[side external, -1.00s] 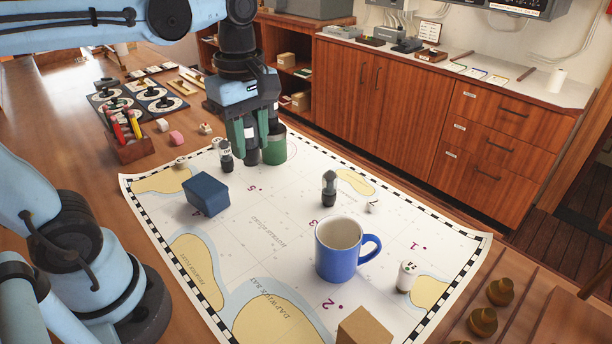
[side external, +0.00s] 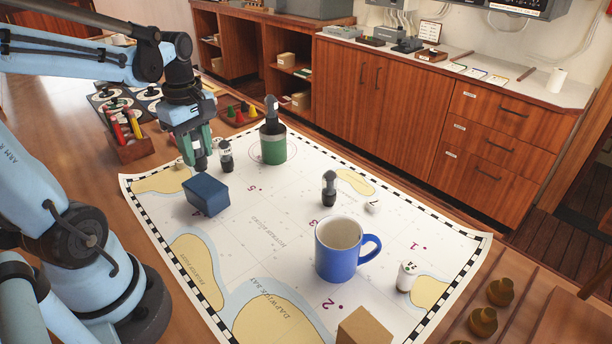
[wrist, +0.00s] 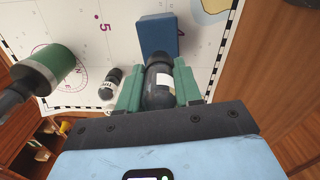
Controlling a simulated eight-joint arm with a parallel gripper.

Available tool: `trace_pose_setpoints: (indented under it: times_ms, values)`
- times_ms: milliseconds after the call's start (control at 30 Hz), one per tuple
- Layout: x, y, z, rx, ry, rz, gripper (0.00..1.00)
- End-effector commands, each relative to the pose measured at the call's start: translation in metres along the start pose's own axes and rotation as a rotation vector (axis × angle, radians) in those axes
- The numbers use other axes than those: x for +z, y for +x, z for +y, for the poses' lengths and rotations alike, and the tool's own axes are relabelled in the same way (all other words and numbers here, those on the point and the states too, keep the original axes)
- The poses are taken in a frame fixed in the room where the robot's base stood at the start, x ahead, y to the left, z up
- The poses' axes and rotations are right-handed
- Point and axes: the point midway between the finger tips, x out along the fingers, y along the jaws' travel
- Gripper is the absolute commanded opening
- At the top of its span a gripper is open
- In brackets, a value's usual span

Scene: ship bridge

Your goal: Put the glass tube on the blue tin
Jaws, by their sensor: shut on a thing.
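My gripper (side external: 197,150) is shut on a dark glass tube (wrist: 158,88) with a pale label, seen between the green fingers in the wrist view. In the side view, the tube's lower end (side external: 200,164) shows just below the fingers. The blue tin (side external: 206,195) is a box-shaped block on the chart. The tube is above and behind the tin in the side view; the tin (wrist: 158,35) lies just beyond the tube in the wrist view. I cannot tell whether they touch.
A small labelled tube (side external: 226,156) stands close right of my gripper. A pencil box (side external: 131,145) is left.

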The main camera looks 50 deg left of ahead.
Motion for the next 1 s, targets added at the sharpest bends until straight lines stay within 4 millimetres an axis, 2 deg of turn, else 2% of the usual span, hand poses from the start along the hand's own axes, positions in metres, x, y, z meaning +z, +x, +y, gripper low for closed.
trace_pose_setpoints:
  times_ms: [167, 500, 967, 1000]
  values:
    - [-0.007, 0.007, 0.001, 0.0, 0.001, 0.0, 0.0]
    - [-0.006, 0.041, 0.001, 0.0, 0.001, 0.0, 0.0]
    - [-0.006, 0.047, 0.001, 0.0, 0.001, 0.0, 0.0]
    - [-0.006, 0.047, 0.001, 0.0, 0.001, 0.0, 0.35]
